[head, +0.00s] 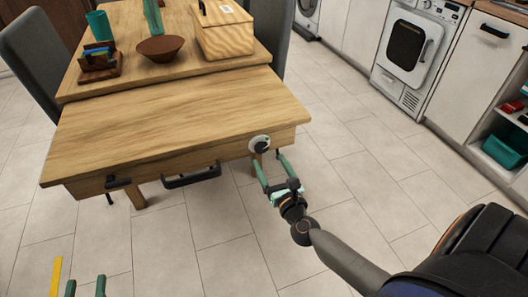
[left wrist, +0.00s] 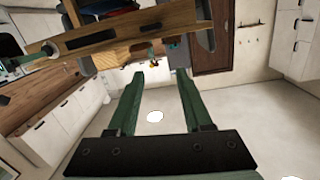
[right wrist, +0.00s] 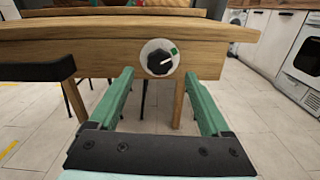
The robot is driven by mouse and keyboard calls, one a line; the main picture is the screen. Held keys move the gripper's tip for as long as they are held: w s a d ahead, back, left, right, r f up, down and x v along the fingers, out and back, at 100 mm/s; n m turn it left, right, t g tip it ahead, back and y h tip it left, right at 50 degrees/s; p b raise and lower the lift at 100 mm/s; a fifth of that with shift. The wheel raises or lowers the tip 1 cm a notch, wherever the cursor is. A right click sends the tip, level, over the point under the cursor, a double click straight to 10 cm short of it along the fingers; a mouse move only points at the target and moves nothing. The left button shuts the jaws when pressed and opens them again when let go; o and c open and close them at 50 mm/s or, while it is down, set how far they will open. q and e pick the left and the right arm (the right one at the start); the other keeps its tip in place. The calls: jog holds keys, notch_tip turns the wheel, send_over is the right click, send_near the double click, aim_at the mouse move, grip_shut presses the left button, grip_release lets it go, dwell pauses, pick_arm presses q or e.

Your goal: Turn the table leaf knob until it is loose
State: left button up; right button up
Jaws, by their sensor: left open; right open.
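The table leaf knob (head: 260,144) is a black dial on a round white plate, on the front edge of the wooden table leaf (head: 170,120) near its right corner. In the right wrist view the knob (right wrist: 159,63) has a white pointer aimed right and slightly up; a green mark sits at the plate's upper right. My right gripper (head: 271,160) is open and empty in front of the knob, which appears between its fingertips (right wrist: 158,80), apparently without contact. My left gripper (head: 85,284) is open and empty, low at the bottom left, away from the table.
A black bar handle (head: 191,178) sits on the leaf's front, left of the knob. A bowl (head: 164,48), a wooden box (head: 224,35) and an organizer (head: 98,64) stand on the table behind. Tiled floor is clear to the right. A yellow strip (head: 56,277) shows near my left gripper.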

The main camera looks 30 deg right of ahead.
aim_at(262, 149)
jog(key=x, duration=0.4)
jog(key=shift+w+d, duration=0.15)
jog(key=shift+w, duration=0.45)
pick_arm(q)
notch_tip(262, 149, up, 2)
jog(key=shift+w+t, duration=0.1)
jog(key=shift+t, duration=0.3)
pick_arm(e)
jog(key=shift+w, duration=0.1)
jog(key=shift+c, duration=0.2)
pick_arm(q)
jog(key=shift+f, duration=0.1)
pick_arm(e)
grip_shut()
